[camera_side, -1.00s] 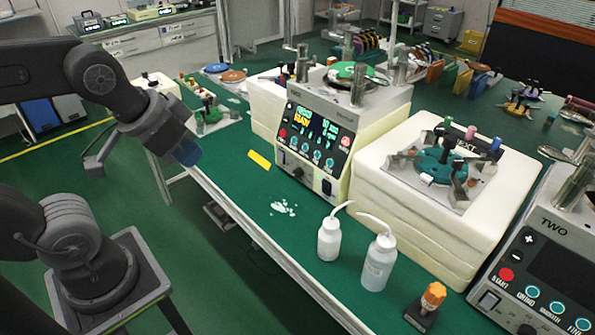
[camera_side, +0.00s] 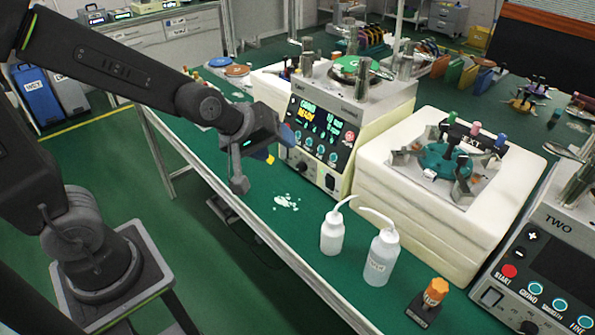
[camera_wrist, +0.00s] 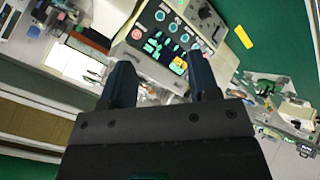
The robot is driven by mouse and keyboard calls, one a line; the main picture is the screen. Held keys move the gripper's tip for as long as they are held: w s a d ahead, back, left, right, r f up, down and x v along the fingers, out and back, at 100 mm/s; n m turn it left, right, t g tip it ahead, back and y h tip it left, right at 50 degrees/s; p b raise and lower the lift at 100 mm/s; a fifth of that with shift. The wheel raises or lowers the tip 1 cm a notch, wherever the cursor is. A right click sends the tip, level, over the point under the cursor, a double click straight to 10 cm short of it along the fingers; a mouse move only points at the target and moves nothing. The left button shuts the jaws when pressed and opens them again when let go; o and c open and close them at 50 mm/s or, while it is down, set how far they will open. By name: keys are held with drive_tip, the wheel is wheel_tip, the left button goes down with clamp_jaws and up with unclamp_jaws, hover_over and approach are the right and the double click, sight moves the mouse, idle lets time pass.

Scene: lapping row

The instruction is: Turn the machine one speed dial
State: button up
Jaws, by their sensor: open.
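Machine one (camera_side: 325,118) stands on the green bench, with a lit screen and a row of round buttons on its front panel. Its dark dial (camera_side: 301,167) is low on that panel, right of my gripper in the side view. In the wrist view the panel (camera_wrist: 150,48) is seen at a tilt beyond the fingers, and a dark round knob (camera_wrist: 205,12) shows near the top. My gripper (camera_side: 284,142) is in front of the panel's left side, apart from the dial. In the wrist view my gripper (camera_wrist: 163,84) is open with nothing between its fingers.
Two white squeeze bottles (camera_side: 331,233) (camera_side: 381,258) and an orange-topped item (camera_side: 434,292) stand along the bench front. White scraps (camera_side: 286,202) lie below my gripper. A yellow tag (camera_wrist: 243,37) lies on the bench. A white block stack (camera_side: 420,215) stands right of machine one; machine two (camera_side: 540,270) is at far right.

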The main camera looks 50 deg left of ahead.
drive_tip(key=w+a+f+n+t+y, duration=0.2)
drive_tip(key=w+f+n, duration=0.5)
drive_tip(key=f+n, duration=0.25)
drive_tip(key=n+t+y, duration=0.3)
drive_tip(key=n+y, duration=0.2)
drive_tip(key=n, duration=0.5)
approach(299, 169)
drive_tip(key=shift+m, duration=0.25)
drive_tip(key=v, duration=0.5)
drive_tip(key=shift+s+a+f, duration=0.1)
drive_tip(key=x, duration=1.3)
drive_tip(key=shift+w, duration=0.4)
drive_tip(key=shift+c, duration=0.3)
drive_tip(key=c, duration=0.8)
drive_tip(key=shift+c, duration=0.2)
